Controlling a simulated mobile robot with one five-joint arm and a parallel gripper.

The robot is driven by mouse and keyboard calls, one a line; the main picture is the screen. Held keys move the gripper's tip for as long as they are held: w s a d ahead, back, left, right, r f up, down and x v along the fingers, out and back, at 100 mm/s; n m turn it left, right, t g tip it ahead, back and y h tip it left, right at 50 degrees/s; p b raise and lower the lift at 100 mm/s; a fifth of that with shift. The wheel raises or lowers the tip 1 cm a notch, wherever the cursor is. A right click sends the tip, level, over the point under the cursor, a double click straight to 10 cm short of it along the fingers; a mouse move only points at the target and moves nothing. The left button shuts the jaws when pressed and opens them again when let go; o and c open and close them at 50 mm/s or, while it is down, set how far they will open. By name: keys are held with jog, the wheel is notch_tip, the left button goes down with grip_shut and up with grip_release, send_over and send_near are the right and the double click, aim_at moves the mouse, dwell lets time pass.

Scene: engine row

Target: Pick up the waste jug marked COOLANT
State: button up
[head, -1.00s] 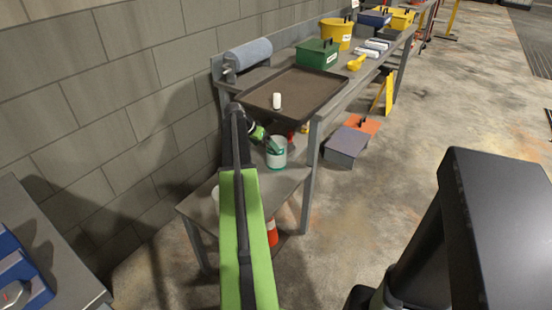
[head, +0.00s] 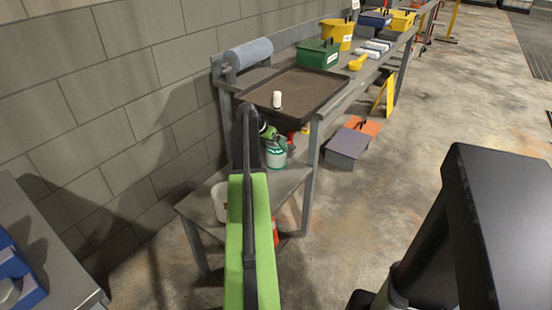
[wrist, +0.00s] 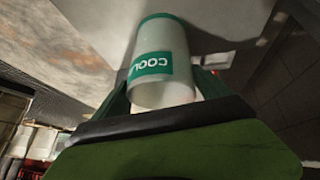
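The white waste jug with a green label reading "COOL…" (wrist: 158,60) is in the middle of the wrist view; the rest of the word is out of sight round its side. In the head view the jug (head: 276,158) stands on the lower shelf under the bench, just beyond my arm. My gripper (wrist: 163,92) is open, its green fingers on either side of the jug. I cannot tell whether either finger touches it. In the head view my gripper (head: 272,136) is at the jug's upper part, partly hidden by my arm.
The lower shelf (head: 285,187) also holds a white container (head: 220,202) at left, partly behind my arm. A dark tray (head: 300,85) with a small white cylinder (head: 277,99) lies on the bench above. A grey block wall (head: 100,110) is close on the left.

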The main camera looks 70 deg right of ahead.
jog(key=c, duration=1.2)
jog(key=shift+o, duration=0.2)
jog(key=shift+r, duration=0.15)
